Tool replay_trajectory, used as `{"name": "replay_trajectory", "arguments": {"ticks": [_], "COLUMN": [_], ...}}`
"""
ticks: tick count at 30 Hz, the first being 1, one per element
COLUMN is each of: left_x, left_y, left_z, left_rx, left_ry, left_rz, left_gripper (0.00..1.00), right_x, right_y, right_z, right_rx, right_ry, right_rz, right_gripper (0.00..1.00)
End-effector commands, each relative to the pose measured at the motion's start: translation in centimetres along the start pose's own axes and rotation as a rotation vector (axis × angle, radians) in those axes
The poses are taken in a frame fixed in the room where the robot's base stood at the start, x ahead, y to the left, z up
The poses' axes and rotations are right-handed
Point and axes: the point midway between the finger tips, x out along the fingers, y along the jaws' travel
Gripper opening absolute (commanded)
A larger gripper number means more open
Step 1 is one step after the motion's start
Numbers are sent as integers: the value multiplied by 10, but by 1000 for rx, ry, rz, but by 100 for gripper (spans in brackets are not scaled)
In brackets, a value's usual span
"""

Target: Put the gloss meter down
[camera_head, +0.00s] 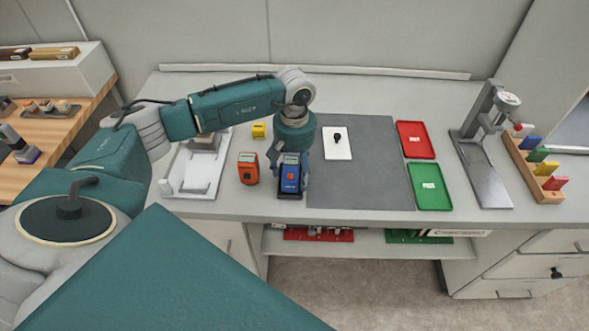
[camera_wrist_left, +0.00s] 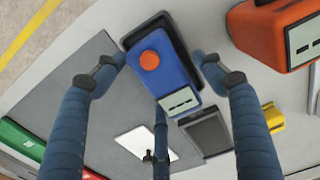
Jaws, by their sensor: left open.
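The blue meter (camera_head: 290,181), which I take to be the gloss meter, has a small display and a round orange button. It rests on a dark base at the front of the bench, left of the grey mat. My left gripper (camera_head: 291,168) is directly above and around it. In the left wrist view, the blue meter (camera_wrist_left: 163,65) lies between my spread fingers (camera_wrist_left: 160,75), and small gaps show beside it. The left gripper is open. My right gripper is not in view.
An orange meter (camera_head: 248,168) stands close to the left, with a yellow block (camera_head: 259,130) behind it. The grey mat (camera_head: 365,185) holds a white card (camera_head: 337,149). Red (camera_head: 415,140) and green (camera_head: 432,187) trays and a gauge stand (camera_head: 482,165) are to the right.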

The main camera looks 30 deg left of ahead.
Motion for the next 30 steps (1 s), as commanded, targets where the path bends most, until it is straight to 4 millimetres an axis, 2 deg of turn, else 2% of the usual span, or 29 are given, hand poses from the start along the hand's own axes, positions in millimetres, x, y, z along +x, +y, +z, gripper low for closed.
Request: {"name": "replay_trajectory", "arguments": {"ticks": [4, 8, 15, 21, 25, 30], "left_x": [-6, -20, -72, -107, -119, -123], "left_y": [0, 1, 1, 1, 0, 0], "left_z": [0, -2, -2, -1, 0, 0], "left_rx": [0, -1, 0, 0, 0, 0], "left_ry": [0, 5, 6, 3, 1, 0], "left_rz": [0, 4, 4, 2, 1, 0], "left_gripper": [70, 70, 70, 70, 70, 70], "right_x": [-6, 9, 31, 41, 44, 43], "right_y": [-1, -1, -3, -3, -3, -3], "right_z": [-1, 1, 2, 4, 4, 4], "right_rx": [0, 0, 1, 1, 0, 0], "right_ry": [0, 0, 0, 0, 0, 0], "right_rz": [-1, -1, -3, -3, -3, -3], "right_gripper": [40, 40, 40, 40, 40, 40]}}
